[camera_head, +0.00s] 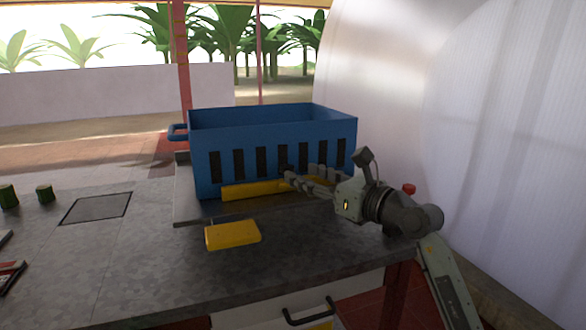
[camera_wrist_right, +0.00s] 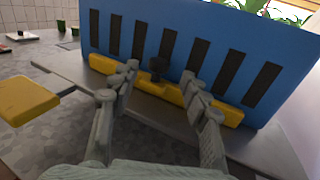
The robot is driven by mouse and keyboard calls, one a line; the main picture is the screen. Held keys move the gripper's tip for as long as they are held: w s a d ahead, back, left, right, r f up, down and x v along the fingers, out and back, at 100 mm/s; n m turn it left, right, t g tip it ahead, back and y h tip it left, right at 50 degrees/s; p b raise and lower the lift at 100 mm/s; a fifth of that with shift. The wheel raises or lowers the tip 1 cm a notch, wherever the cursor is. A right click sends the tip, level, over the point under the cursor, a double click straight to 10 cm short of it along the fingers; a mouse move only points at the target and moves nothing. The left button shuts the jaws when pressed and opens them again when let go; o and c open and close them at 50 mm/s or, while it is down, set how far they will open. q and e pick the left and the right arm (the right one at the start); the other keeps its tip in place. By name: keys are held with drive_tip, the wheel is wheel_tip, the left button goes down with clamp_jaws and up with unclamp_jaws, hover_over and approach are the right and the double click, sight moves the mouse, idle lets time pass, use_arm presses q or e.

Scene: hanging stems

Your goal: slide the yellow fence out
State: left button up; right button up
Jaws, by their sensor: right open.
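The yellow fence (camera_head: 253,190) is a long, low bar along the foot of the front of a blue slotted crate (camera_head: 270,135). In the right wrist view, the fence (camera_wrist_right: 150,86) has a dark knob (camera_wrist_right: 157,68) near its middle. My right gripper (camera_head: 292,175) is in front of the crate and hides the right part of the fence. In the right wrist view, my right gripper (camera_wrist_right: 160,73) is open, with one finger to either side of the knob. I cannot tell whether the fingers touch the fence. My left gripper is not in view.
The crate stands on a grey plate (camera_head: 200,211) on the grey worktop (camera_head: 120,260). A loose yellow block (camera_head: 232,235) lies in front of the plate. Green pieces (camera_head: 45,193) stand at the left. A large pale curved wall (camera_head: 480,130) bounds the right side.

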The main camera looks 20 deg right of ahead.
sight(292, 170)
drive_tip(key=shift+x, duration=1.9)
clamp_jaws()
